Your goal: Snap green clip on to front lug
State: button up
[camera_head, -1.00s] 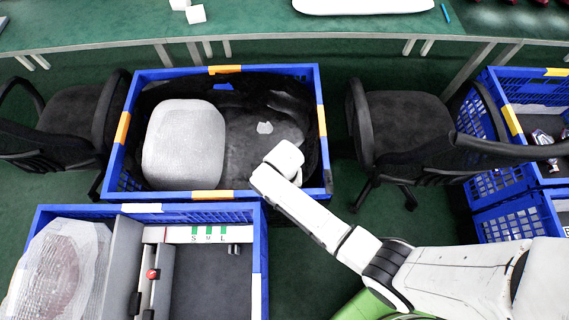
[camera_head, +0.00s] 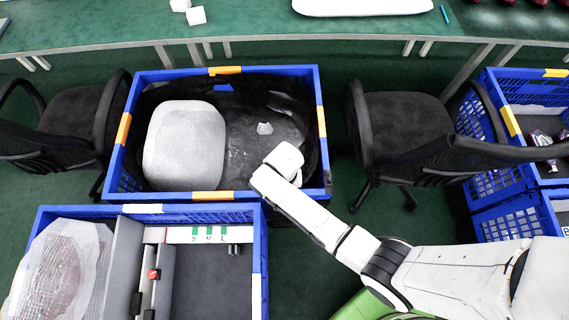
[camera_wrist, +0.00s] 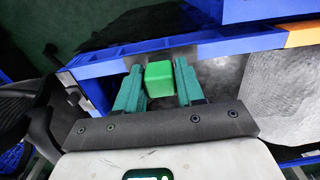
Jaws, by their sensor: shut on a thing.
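In the wrist view my gripper (camera_wrist: 157,84) is shut on a green clip (camera_wrist: 159,79), a small block between the two teal fingers. The clip is over the right-hand part of the back blue crate, near its rim (camera_wrist: 120,63). In the head view my white wrist (camera_head: 284,160) is over that crate's front right corner and hides the fingers and the clip. A pale, textured lamp-like part (camera_head: 185,145) lies in the left of this crate, with dark lining to its right. I cannot make out the front lug in either view.
A front-left blue crate (camera_head: 262,275) holds a bagged part (camera_head: 62,262), grey dividers, a red knob (camera_head: 153,274) and a white strip marked S, M, L (camera_head: 180,236). Office chairs (camera_head: 400,130) flank the back crate. More blue crates stand at right. A long table (camera_head: 250,25) runs behind.

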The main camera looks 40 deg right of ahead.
jog(key=shift+f, duration=0.1)
dwell(0.3)
jog(key=o, duration=1.1)
jog(key=shift+o, duration=0.2)
notch_tip(320, 180, up, 11)
jog(key=shift+f+p, duration=0.1)
jog(key=shift+p, duration=0.2)
